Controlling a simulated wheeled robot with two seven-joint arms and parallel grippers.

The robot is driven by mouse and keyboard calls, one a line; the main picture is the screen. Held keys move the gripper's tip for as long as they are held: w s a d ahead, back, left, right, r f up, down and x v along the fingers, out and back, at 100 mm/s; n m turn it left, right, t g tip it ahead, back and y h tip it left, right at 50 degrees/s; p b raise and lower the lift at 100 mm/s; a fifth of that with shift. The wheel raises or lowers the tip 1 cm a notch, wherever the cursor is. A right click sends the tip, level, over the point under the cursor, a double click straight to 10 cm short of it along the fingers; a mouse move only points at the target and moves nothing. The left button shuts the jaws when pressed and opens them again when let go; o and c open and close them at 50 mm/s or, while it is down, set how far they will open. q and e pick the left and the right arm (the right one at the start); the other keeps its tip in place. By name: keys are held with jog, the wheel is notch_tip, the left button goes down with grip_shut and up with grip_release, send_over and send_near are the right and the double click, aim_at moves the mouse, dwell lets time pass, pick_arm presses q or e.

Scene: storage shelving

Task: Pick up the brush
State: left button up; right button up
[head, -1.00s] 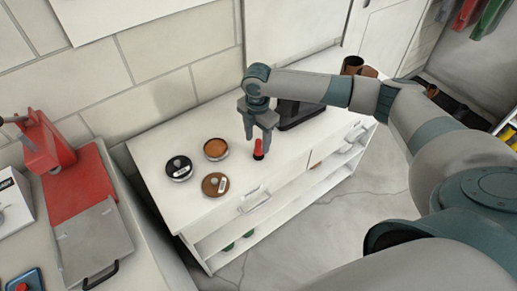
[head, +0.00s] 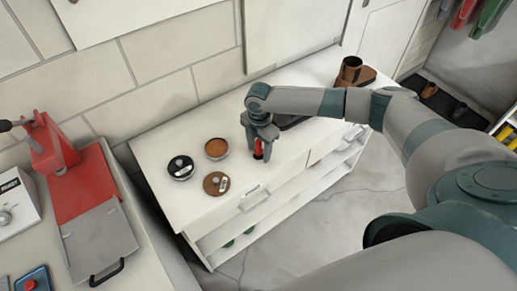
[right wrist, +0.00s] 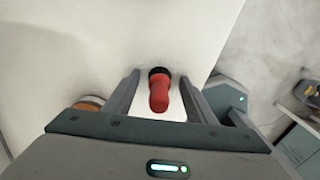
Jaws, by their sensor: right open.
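The brush (head: 258,149) appears as a small red handle with a black end, standing on the white cabinet top (head: 232,205) near its front edge. In the right wrist view the brush (right wrist: 159,92) lies between my two fingers, with white surface showing on both sides of it. My right gripper (head: 259,153) is open and its fingers point down around the brush. It also shows in the right wrist view (right wrist: 157,97). The brush's lower part is partly hidden by a finger in the head view. My left gripper is not in view.
Round tins, one black (head: 180,167), one orange-topped (head: 216,148) and one brown (head: 216,184), sit left of the gripper. A red machine (head: 80,195) stands on the left counter.

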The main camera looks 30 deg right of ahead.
jog(key=c, duration=1.1)
jog(key=shift+r, duration=0.1)
jog(key=shift+r+b, duration=0.35)
jog(key=shift+r, duration=0.1)
jog(key=r+b, duration=0.1)
jog(key=d+r, duration=0.1)
jog(key=r, duration=0.1)
jog(key=shift+s+r+b, duration=0.1)
jog(key=shift+b, duration=0.25)
jog(key=shift+s+d+r+b, duration=0.6)
jog(key=shift+d+r, duration=0.55)
jog(key=shift+d, duration=0.55)
jog(key=shift+s+d+r+b, duration=0.6)
jog(key=shift+d+r, duration=0.5)
jog(key=shift+d, duration=0.55)
jog(key=shift+s+d+r+b, duration=0.6)
jog(key=shift+d+r, duration=0.55)
jog(key=shift+d, duration=0.55)
jog(key=shift+w+a, duration=0.1)
